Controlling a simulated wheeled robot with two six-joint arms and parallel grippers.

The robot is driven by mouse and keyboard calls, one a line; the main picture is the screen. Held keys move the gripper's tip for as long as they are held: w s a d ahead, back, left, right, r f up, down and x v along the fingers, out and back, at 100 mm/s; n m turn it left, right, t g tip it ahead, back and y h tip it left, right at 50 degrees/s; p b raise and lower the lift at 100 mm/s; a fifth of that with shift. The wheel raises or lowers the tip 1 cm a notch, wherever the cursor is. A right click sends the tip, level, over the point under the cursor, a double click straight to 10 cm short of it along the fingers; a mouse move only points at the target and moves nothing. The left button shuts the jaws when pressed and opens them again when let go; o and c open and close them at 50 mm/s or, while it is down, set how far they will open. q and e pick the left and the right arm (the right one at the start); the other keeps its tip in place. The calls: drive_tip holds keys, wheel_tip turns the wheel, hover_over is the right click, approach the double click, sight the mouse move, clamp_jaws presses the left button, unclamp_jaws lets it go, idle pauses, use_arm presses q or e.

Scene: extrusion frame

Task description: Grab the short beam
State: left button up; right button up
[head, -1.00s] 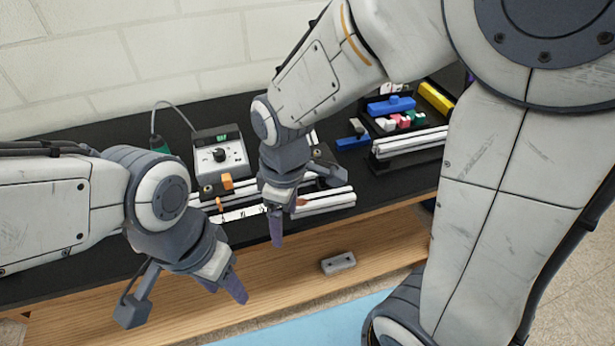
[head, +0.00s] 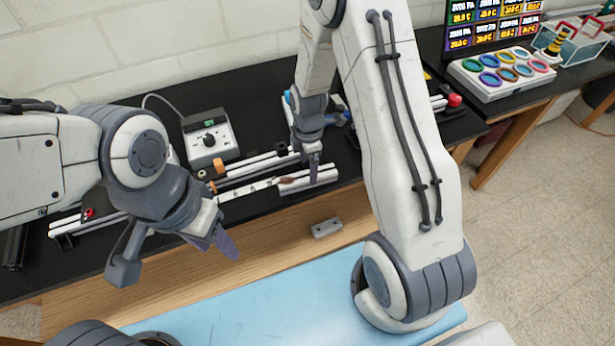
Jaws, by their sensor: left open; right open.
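Several pale extrusion beams lie on the black bench. A shorter-looking beam piece (head: 322,180) lies near the front edge, right beneath my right gripper (head: 314,168). I cannot tell for certain which piece is the short beam. My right gripper is open, pointing down, its purple fingertips close over that piece; contact is unclear. Longer beams (head: 250,167) lie between the two grippers, partly hidden by my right wrist.
A grey control box with a dial (head: 208,140) stands behind the beams. A grey block (head: 326,228) is on the wooden bench front. Further right are a tray of coloured rings (head: 503,72), a screen (head: 490,22) and a clear bin (head: 572,45).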

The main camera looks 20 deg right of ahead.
sight(307, 175)
wheel_tip(307, 175, down, 4)
drive_tip(key=shift+a+p, duration=0.15)
drive_tip(key=shift+p, duration=0.8)
drive_tip(key=shift+w+f, duration=0.1)
drive_tip(key=shift+f, duration=0.3)
clamp_jaws()
